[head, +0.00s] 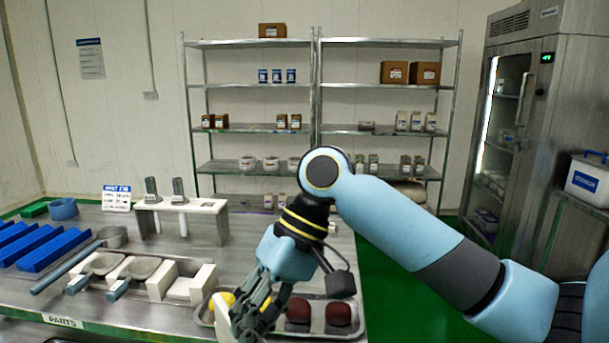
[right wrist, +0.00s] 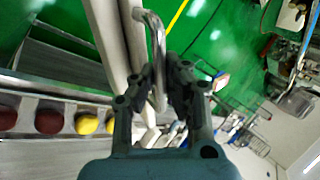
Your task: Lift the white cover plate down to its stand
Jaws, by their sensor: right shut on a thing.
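My right gripper (head: 245,318) points down over the near edge of the steel table. In the right wrist view its fingers (right wrist: 160,78) are shut on a bent metal handle (right wrist: 156,42). The handle is fixed to a pale slab, which appears to be the white cover plate (right wrist: 112,35), seen nearly edge-on. In the head view a white piece of the plate (head: 221,317) shows beside the fingers, tilted, in front of the tray. Most of it is hidden or out of frame. I cannot tell which part is its stand. My left gripper is not in view.
A metal tray (head: 204,317) with yellow and dark red balls lies close by the right gripper. White slotted blocks (head: 203,284), ladles, blue bars (head: 52,249) and a white rack (head: 212,207) with metal-handled pieces occupy the table. Shelves and a steel cabinet stand behind.

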